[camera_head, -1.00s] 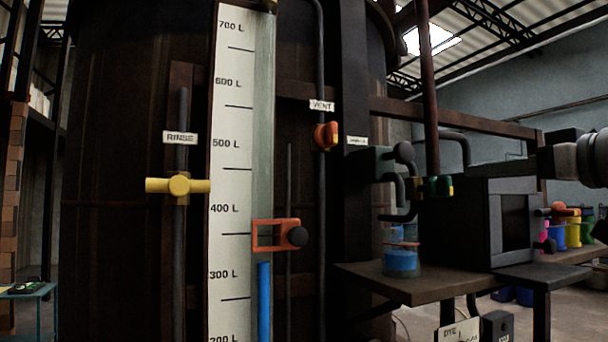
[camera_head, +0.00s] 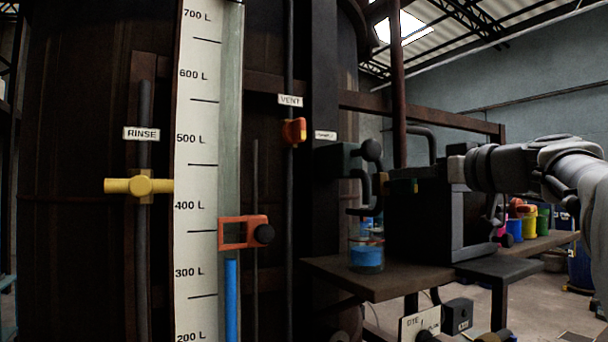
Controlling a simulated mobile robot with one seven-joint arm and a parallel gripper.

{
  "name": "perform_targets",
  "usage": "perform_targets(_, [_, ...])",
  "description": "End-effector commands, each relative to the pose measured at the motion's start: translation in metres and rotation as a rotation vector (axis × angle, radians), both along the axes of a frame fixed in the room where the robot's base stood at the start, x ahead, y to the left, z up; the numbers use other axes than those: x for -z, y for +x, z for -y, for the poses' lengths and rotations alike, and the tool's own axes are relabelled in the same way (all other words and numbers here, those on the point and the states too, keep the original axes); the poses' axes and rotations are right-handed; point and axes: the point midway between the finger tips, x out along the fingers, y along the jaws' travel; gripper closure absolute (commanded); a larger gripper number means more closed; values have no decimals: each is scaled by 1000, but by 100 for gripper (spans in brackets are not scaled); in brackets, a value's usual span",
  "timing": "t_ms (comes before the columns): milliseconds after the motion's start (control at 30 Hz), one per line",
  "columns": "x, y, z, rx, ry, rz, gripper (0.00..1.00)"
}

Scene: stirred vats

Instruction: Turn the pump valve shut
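No label in view legibly names the pump valve. A small green fitting with a yellow part (camera_head: 402,187) sits on the dark pipework in front of a dark box-shaped housing (camera_head: 418,225); whether it is the pump valve I cannot tell. A yellow valve (camera_head: 139,186) is under the RINSE label, its handle lying across the pipe. An orange valve (camera_head: 293,131) is under the VENT label. My gripper (camera_head: 457,168) reaches in from the right, in front of or beside the housing's upper part. Its fingers are not clear against the dark housing, and I see nothing held.
A glass jar of blue liquid (camera_head: 367,255) stands on a brown shelf (camera_head: 375,285). An orange clamp (camera_head: 238,232) sits on the level gauge (camera_head: 200,150). Colourful containers (camera_head: 528,222) stand behind on the right. A DYE sign (camera_head: 418,323) hangs below.

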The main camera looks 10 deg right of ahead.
Motion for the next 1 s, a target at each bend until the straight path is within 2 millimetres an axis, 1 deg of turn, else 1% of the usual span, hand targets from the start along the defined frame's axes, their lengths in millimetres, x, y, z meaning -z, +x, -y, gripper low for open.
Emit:
perform_targets(33, [0, 0, 0, 0, 0, 0, 82])
perform_targets(133, [0, 0, 0, 0, 0, 0, 100])
perform_targets(767, [1, 0, 1, -1, 49, -19, 100])
perform_targets(1000, [2, 1, 2, -2, 116, -44, 100])
